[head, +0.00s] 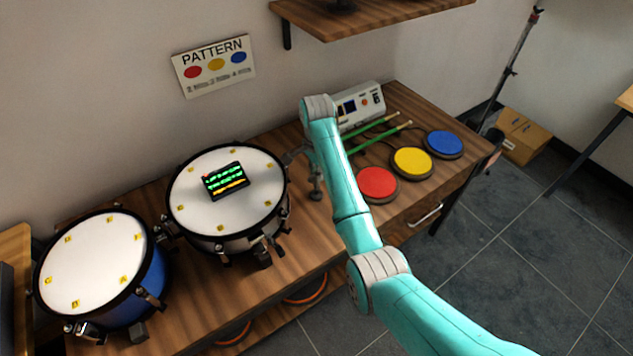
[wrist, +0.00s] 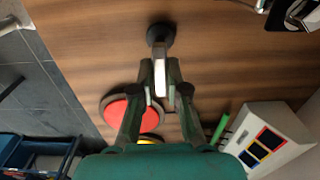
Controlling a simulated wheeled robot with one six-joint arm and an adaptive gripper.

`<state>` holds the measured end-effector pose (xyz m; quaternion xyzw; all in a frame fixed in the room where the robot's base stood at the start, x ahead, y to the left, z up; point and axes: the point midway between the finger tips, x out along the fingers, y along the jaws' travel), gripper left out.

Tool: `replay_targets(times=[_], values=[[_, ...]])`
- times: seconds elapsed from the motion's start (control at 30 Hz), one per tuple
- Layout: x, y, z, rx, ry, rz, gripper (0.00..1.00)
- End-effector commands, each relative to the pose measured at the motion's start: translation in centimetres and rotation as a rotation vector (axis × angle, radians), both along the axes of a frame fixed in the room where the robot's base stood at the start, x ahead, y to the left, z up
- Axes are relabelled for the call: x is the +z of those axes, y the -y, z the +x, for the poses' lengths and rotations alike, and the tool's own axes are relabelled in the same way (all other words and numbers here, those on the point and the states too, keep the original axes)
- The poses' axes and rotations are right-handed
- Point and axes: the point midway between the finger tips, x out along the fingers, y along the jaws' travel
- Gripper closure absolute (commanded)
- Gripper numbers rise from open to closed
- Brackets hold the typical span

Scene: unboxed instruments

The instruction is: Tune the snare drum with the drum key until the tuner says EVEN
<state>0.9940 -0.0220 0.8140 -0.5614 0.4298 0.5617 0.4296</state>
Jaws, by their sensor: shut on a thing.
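The snare drum (head: 185,208), with a white head and silver shell, stands on the wooden bench. The tuner (head: 225,180) lies on its head and shows several green lines and an orange bottom line; I cannot read its words. My gripper (wrist: 160,66) is over the bench to the right of the snare drum, mostly hidden by my arm in the head view. Its fingers are shut on a pale, slim piece, apparently the drum key (wrist: 160,82). A grey post on a dark round base (wrist: 160,35) shows just beyond the fingertips; I cannot tell whether the key touches it.
A blue drum (head: 128,290) stands left of the snare. Red (head: 377,183), yellow (head: 411,162) and blue (head: 444,144) pads, green sticks (head: 383,134) and a white box (head: 365,107) are on the right. A shelf (head: 370,18) overhangs the back. A pattern sign (head: 214,66) is on the wall.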

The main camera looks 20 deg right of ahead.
Motion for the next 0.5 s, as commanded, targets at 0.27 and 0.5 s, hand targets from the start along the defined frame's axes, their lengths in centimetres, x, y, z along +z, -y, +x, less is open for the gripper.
replay_targets(times=[0.27,0.5], values=[[1.5,0.0,0.0,0.000,0.001,0.000,1.00],[2.7,0.0,0.1,0.000,0.002,0.000,1.00]])
